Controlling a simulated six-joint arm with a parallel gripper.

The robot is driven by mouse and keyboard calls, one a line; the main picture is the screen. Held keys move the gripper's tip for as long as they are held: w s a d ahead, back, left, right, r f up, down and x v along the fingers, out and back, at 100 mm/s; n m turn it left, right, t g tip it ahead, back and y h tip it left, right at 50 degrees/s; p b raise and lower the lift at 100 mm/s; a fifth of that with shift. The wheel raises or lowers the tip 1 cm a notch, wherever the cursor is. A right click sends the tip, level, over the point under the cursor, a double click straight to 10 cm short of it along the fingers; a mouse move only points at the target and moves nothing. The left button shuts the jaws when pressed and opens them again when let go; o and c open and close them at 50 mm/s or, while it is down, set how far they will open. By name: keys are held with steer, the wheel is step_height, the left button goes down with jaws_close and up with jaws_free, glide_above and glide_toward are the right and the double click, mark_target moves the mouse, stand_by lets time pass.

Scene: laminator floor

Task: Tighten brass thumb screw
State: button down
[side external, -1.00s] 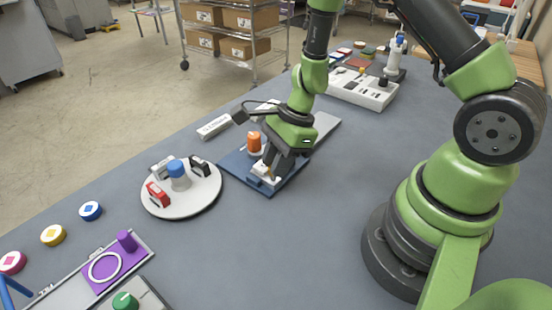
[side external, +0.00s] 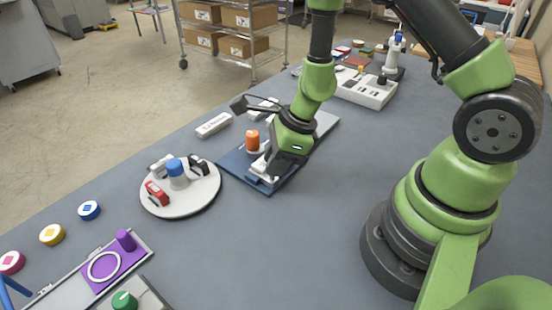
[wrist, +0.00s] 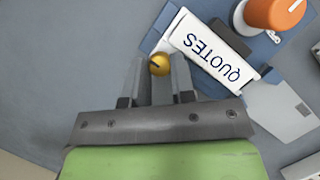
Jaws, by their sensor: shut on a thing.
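The brass thumb screw (wrist: 159,64) has a round gold head with a dark line across part of it. It sits between the two fingertips of my gripper (wrist: 158,68) in the wrist view, and the gripper is shut on it. In the side view my gripper (side external: 272,172) reaches down at the near right part of a blue board (side external: 234,168), and the screw is hidden there. A white block marked QUOTES (wrist: 212,52) lies right beside the screw. The fingers cover part of the block in the side view.
An orange knob (side external: 253,140) stands on the board close to my gripper. A round white tray (side external: 180,207) with a blue-capped item and small clips is to the left. A white power strip-like box (side external: 362,90) is behind right. The table at the front middle is clear.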

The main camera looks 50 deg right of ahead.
steer(key=c, duration=0.9)
jaws_free()
steer(key=shift+c, duration=0.2)
steer(key=shift+r, duration=0.1)
steer(key=v, duration=0.9)
steer(key=shift+d+r, duration=0.2)
steer(key=shift+r, duration=0.1)
steer(key=shift+s, duration=0.15)
